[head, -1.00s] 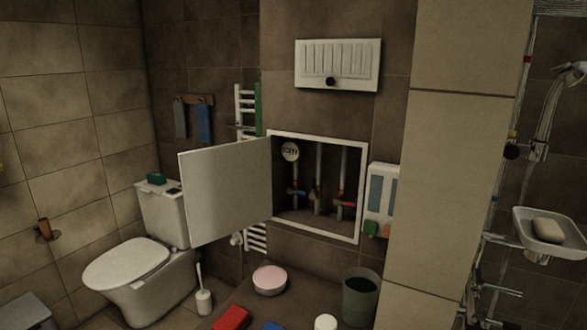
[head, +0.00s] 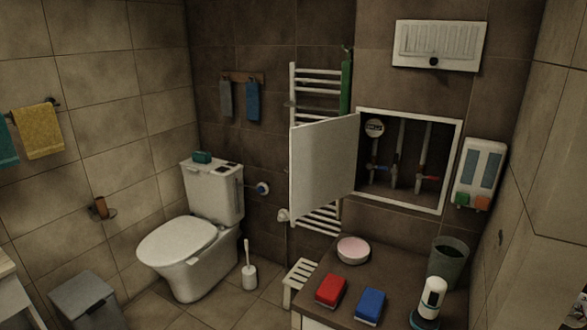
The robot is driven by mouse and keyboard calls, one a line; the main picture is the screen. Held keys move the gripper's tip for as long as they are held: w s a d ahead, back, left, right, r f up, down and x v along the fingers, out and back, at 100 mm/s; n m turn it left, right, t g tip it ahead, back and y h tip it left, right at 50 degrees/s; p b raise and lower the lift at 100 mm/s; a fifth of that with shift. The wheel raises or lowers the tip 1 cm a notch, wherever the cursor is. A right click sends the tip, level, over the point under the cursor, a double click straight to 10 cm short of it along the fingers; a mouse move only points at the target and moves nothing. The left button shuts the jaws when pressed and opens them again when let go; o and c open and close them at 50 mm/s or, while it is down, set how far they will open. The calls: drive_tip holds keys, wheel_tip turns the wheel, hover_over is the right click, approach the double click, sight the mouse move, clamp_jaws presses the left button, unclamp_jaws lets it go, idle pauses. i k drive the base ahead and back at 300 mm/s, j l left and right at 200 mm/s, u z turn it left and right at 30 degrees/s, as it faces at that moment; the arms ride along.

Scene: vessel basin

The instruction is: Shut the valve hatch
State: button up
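The valve hatch (head: 325,166) is a plain pale door hinged on the left side of a white-framed wall recess. It stands wide open, swung out to the left. The recess (head: 408,160) is uncovered and shows a round meter (head: 374,127) and upright pipes with a blue-handled valve and a red-handled valve (head: 428,178). My gripper is not in the head view, so its state and its distance from the hatch are hidden.
A brown counter (head: 397,283) below the recess carries a pink-topped bowl (head: 353,250), a red sponge (head: 331,290), a blue sponge (head: 370,305), a white bottle (head: 431,297) and a dark bin (head: 448,262). A towel radiator (head: 317,85) stands behind the hatch. A toilet (head: 190,245) is at left.

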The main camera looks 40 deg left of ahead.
sight(323, 155)
drive_tip(key=k+j, duration=0.1)
drive_tip(key=j, duration=0.3)
drive_tip(key=k+j+z, duration=0.15)
drive_tip(key=j, duration=0.7)
drive_tip(key=k+j+z, duration=0.1)
drive_tip(key=j, duration=0.3)
drive_tip(key=k+j, duration=0.2)
drive_tip(key=j, duration=0.2)
drive_tip(key=j+z, duration=0.35)
drive_tip(key=j, duration=1.55)
drive_tip(key=i+j, duration=0.2)
drive_tip(key=j, duration=0.25)
